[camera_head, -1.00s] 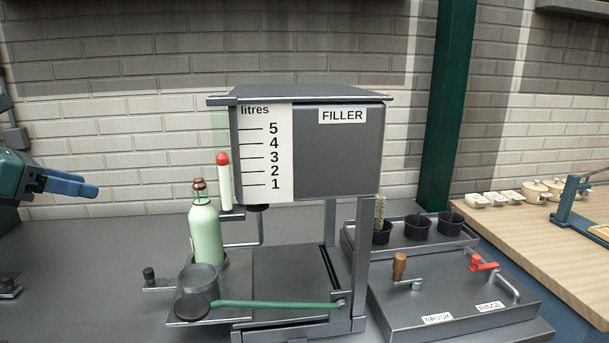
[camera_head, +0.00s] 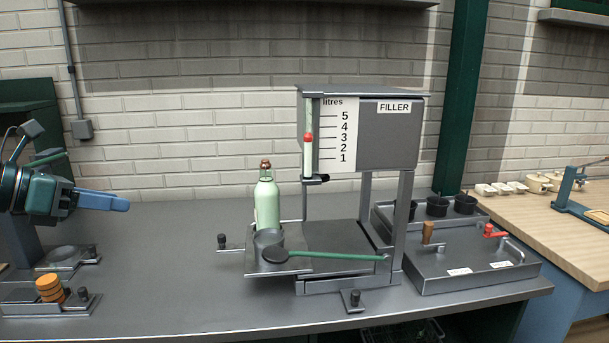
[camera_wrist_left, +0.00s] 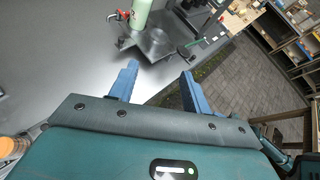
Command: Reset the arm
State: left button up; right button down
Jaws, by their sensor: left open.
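My left gripper (camera_head: 122,203) comes in from the left in the head view, with blue fingers above the grey bench. In the left wrist view its two blue fingers (camera_wrist_left: 158,84) stand apart with nothing between them. It is well left of the filler (camera_head: 392,135) and touches nothing that I can see. My right gripper is not in view.
A pale green bottle (camera_head: 267,203) stands upright by the filler, beside a green-handled lever (camera_head: 335,256). An orange-brown ridged object (camera_head: 50,288) sits on a metal fixture below my left arm. The bench (camera_head: 180,285) between is clear.

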pick_arm(q)
jog(key=d+f+n+t+h+p, duration=0.2)
jog(key=d+f+n+t+h, duration=0.25)
jog(key=d+f+n, duration=0.95)
jog(key=s+d+f+n+g+y+p, duration=0.1)
jog(key=s+d+f+n+y, duration=0.3)
jog(key=s+f+n, duration=0.5)
jog(key=s+d+f+n+g+y, duration=0.2)
jog(key=s+d+f+n+y, duration=0.2)
jog(key=s+f+n, duration=0.5)
notch_tip(320, 180, down, 8)
jog(key=n+y, duration=0.1)
jog(key=n, duration=0.6)
jog(key=shift+f+g+p, duration=0.2)
jog(key=shift+g+p, duration=0.15)
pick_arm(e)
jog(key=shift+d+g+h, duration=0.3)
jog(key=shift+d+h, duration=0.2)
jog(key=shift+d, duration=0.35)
